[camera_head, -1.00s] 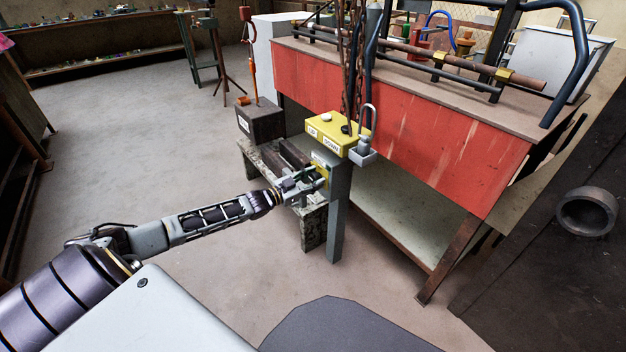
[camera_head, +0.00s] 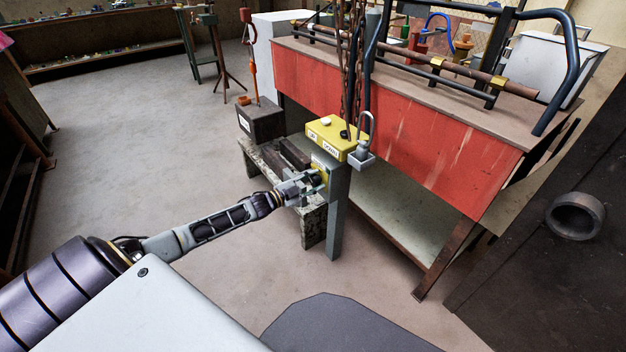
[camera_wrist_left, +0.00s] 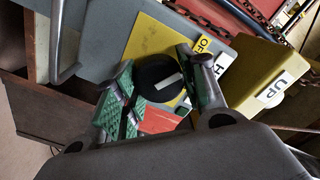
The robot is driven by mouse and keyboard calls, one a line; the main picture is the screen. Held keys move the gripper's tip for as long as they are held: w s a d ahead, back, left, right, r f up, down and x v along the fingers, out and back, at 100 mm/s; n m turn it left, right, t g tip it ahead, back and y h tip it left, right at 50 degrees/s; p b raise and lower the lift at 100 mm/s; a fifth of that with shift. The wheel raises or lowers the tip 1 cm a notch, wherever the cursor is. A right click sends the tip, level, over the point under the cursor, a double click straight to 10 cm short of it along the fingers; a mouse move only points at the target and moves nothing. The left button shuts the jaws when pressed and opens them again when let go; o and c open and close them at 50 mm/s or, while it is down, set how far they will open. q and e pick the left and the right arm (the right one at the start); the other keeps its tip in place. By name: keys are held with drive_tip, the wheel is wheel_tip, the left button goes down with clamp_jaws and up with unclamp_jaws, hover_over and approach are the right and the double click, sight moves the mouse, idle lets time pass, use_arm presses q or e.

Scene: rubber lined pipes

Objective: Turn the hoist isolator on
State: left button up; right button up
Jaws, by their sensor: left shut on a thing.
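The hoist isolator is a yellow plate (camera_wrist_left: 150,42) with a round black knob (camera_wrist_left: 159,77) that bears a white bar. It is on the side of a grey post (camera_head: 338,200) and is partly hidden behind my gripper in the head view. A label at the plate's edge in the left wrist view begins "OF"; the rest is covered. My left gripper (camera_head: 318,180) is at the plate, its green-padded fingers (camera_wrist_left: 155,80) on either side of the knob and shut on it. The white bar slants up to the right in the left wrist view. My right gripper is not in view.
A yellow pendant box (camera_head: 335,137) marked UP and DOWN sits atop the post, with a grey padlock (camera_head: 361,157) beside it and chains (camera_head: 350,75) hanging above. A worn bench (camera_head: 262,158) stands behind the post. A red-sided table (camera_head: 400,120) is to the right. Floor at left is clear.

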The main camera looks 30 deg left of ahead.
use_arm(q)
drive_tip(key=m+p, duration=0.1)
drive_tip(key=m, duration=0.2)
drive_tip(key=shift+m, duration=0.4)
drive_tip(key=m, duration=0.2)
drive_tip(key=shift+f+m, duration=0.1)
drive_tip(key=shift+m, duration=1.2)
drive_tip(key=shift+f+m, duration=0.1)
drive_tip(key=shift+m, duration=0.7)
drive_tip(key=shift+d+m, duration=0.1)
drive_tip(key=shift+m, duration=0.7)
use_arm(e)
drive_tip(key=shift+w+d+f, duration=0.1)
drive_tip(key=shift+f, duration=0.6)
use_arm(q)
drive_tip(key=shift+m, duration=0.3)
